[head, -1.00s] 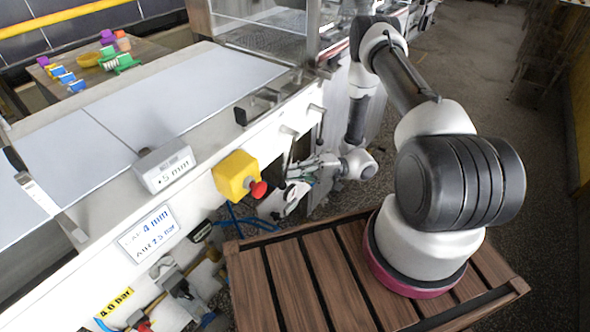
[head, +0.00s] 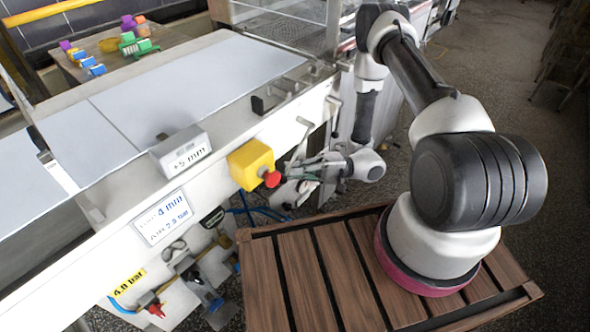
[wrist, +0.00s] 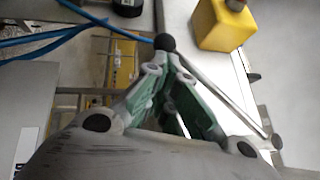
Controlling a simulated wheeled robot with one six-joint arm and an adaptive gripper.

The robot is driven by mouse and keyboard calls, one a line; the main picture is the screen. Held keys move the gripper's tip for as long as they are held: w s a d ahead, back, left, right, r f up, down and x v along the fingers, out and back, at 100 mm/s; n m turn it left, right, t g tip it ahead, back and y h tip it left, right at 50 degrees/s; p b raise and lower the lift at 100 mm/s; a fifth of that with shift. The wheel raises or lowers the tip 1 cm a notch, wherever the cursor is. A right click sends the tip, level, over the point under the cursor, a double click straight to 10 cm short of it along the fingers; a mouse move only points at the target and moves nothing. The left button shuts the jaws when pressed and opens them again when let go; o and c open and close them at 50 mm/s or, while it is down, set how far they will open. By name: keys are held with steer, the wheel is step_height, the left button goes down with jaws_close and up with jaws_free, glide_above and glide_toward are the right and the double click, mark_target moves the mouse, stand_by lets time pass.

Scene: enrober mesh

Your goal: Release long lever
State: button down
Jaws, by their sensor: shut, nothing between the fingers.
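A long grey lever with a black ball knob shows in the wrist view (wrist: 215,88). Its rod runs diagonally from a pivot at lower right to the knob at upper middle. My gripper (wrist: 172,62) is shut and empty, with its green-lined fingers meeting just below the knob, close beside the rod. I cannot tell whether they touch it. In the head view my gripper (head: 298,172) is low at the machine's front side, right of the yellow box. The lever is partly hidden there and hard to separate from the fingers.
A yellow box with a red button (head: 250,165) sticks out beside my gripper. A grey display box (head: 180,152) sits on the machine's edge. Blue hoses (wrist: 55,42) run at upper left in the wrist view. A wooden slatted platform (head: 300,280) lies below my arm.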

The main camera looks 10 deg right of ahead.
steer(key=shift+f, duration=0.1)
steer(key=w+d+f, duration=0.1)
steer(key=d+f, duration=0.7)
steer(key=d, duration=0.1)
steer(key=shift+w+d+f, duration=0.15)
steer(key=shift+d+f, duration=0.1)
steer(key=shift+d, duration=0.15)
stand_by(0.4)
